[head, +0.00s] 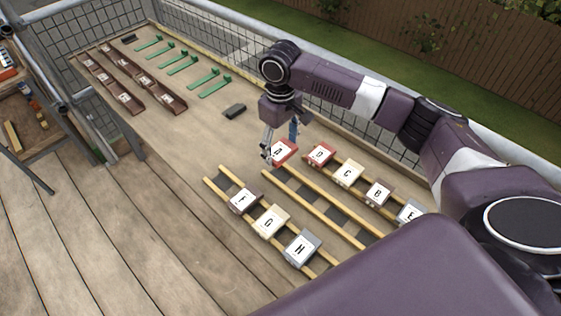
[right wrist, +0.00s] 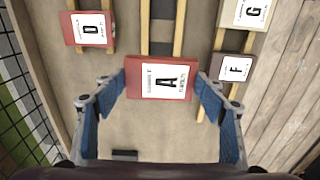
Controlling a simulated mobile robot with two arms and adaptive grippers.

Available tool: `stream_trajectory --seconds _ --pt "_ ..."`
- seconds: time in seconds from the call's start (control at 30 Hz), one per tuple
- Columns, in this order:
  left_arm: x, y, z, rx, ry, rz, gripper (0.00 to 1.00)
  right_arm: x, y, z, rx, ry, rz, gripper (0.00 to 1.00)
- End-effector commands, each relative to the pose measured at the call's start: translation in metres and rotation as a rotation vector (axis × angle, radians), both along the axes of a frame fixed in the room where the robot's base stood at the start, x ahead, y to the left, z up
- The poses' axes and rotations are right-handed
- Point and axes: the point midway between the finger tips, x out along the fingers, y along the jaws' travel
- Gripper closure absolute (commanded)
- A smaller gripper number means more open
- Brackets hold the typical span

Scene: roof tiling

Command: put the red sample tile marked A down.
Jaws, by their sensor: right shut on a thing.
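My left gripper is not in view.
Red tile D (head: 320,155), cream C (head: 348,173), brown B (head: 379,192) and grey E (head: 410,212) line the right rails. Tiles F (head: 243,200), G (head: 271,221) and a grey one (head: 302,248) line the left rails. A dark block (head: 235,111) and green pieces (head: 182,65) lie farther back.

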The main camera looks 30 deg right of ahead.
Motion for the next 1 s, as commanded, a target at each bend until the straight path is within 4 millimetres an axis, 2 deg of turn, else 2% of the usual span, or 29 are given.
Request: stream_trajectory --seconds 0.1,0.27,0.53,1.0 --pt "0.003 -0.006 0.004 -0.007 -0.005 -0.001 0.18 0.0 0.0 -0.021 0.001 0.001 -0.001 0.64" --pt "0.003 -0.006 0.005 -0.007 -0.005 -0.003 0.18 0.0 0.0 -0.034 0.0 -0.001 -0.001 0.64" --pt "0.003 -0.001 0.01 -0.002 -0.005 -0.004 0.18 0.0 0.001 -0.071 0.001 0.0 -0.001 0.64" --pt "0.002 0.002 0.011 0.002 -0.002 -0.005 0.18 0.001 0.0 -0.08 0.002 -0.002 -0.001 0.64"
